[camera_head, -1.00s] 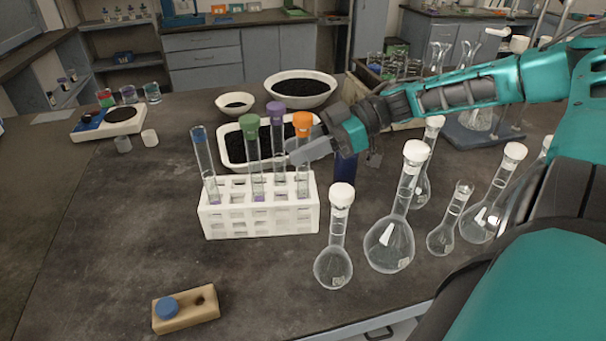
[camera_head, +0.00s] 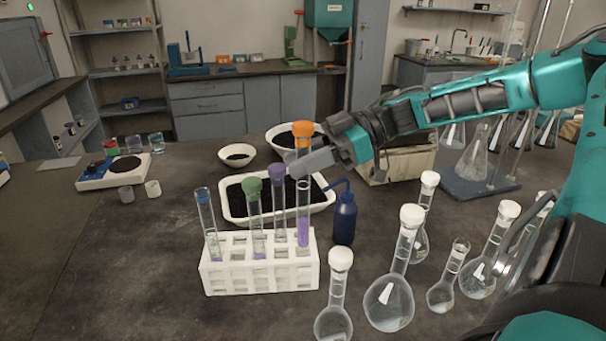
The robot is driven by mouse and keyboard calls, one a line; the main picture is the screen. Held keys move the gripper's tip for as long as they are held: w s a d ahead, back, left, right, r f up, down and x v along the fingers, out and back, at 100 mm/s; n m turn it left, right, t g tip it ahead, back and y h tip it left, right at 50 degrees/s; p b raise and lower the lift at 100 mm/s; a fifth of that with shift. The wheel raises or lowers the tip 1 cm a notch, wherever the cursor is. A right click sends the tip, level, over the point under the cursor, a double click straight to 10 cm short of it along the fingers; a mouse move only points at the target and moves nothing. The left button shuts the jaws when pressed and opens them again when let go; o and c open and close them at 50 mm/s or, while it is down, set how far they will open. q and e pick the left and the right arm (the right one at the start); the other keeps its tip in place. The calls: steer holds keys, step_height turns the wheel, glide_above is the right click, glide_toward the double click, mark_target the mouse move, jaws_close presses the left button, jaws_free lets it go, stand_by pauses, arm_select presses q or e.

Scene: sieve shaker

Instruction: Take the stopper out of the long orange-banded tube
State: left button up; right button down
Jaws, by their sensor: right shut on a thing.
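The long tube (camera_head: 304,200) with the orange stopper (camera_head: 303,130) is held upright above the white rack (camera_head: 258,279). The stopper sits in its top. Purple liquid shows in its lower end, which is at about the height of the rack's top. My right gripper (camera_head: 302,160) is shut on the tube just below the stopper, coming from the right; the fingers hide part of the glass. My left gripper is not in view.
Blue- (camera_head: 203,195), green- (camera_head: 252,186) and purple-stoppered (camera_head: 277,172) tubes stand in the rack. A dark blue bottle (camera_head: 344,218) and white-stoppered flasks (camera_head: 391,298) stand to the right. A white tray (camera_head: 236,221) lies behind.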

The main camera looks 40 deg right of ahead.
steer(key=c, duration=1.4)
jaws_free()
steer(key=shift+r, duration=0.1)
jaws_close()
